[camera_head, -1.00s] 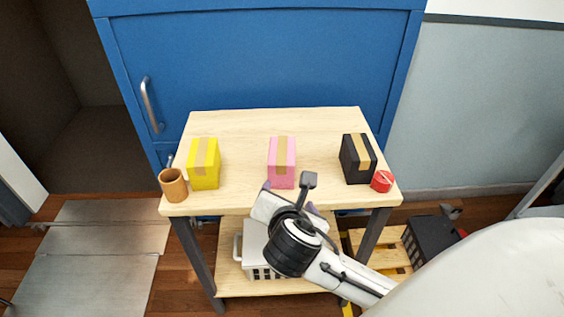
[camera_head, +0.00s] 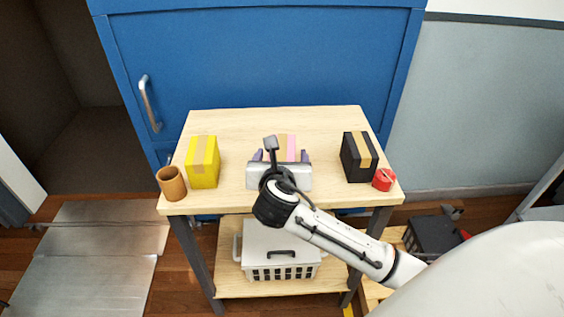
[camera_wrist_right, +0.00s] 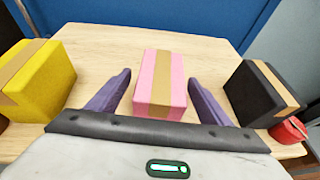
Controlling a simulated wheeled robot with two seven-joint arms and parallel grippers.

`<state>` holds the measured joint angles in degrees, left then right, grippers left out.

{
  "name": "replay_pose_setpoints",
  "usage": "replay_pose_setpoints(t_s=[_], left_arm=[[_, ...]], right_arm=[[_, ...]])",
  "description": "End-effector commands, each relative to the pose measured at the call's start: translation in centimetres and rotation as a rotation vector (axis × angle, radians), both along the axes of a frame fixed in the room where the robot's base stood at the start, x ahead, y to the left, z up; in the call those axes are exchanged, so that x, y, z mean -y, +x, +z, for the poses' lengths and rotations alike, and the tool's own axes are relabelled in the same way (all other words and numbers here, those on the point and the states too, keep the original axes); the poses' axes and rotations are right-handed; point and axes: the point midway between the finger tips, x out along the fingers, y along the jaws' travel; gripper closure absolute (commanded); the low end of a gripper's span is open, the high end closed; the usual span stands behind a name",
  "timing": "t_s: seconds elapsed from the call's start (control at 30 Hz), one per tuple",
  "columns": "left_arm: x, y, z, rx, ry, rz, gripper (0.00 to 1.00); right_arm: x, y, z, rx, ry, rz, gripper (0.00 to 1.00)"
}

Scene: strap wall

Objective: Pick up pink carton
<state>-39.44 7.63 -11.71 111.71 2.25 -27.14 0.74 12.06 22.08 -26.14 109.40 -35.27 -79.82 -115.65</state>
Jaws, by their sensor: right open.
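The pink carton (camera_head: 287,142) with a tan tape strip stands on the wooden table, mostly hidden behind my right gripper in the head view. In the right wrist view the pink carton (camera_wrist_right: 160,80) sits between the two purple fingers, with a gap on each side. My right gripper (camera_head: 280,156) is open, its fingers (camera_wrist_right: 160,95) reaching along either side of the carton over the tabletop. My left gripper is not in view.
A yellow carton (camera_head: 202,162) and a brown cup (camera_head: 171,184) stand at the left of the table (camera_head: 225,122). A black carton (camera_head: 358,157) and a red round item (camera_head: 384,180) stand at the right. A white basket (camera_head: 280,250) sits on the lower shelf. A blue cabinet (camera_head: 260,55) stands behind.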

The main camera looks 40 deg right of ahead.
Motion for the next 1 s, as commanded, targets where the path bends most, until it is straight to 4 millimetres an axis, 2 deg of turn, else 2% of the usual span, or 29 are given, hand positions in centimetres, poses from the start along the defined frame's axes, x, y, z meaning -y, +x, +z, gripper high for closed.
replay_pose_setpoints(t_s=[0.1, 0.37, 0.47, 0.7, 0.9, 1.0], left_arm=[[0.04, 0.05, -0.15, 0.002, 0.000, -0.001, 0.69], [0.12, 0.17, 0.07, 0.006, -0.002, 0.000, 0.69], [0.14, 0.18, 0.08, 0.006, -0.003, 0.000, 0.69], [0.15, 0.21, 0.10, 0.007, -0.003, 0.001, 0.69], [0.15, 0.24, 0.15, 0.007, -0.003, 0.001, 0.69], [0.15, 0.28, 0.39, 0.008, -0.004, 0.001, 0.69]], right_arm=[[0.81, 0.95, -0.50, 0.001, 0.000, -0.001, 0.27], [0.97, 1.16, -0.61, 0.000, 0.000, 0.000, 0.27], [0.96, 1.15, -0.60, 0.000, 0.000, 0.000, 0.41], [0.96, 1.13, -0.61, 0.000, 0.000, 0.000, 0.81], [0.96, 1.17, -0.42, 0.003, -0.001, 0.000, 0.80], [0.95, 1.21, 0.29, 0.005, 0.000, 0.000, 0.80]])
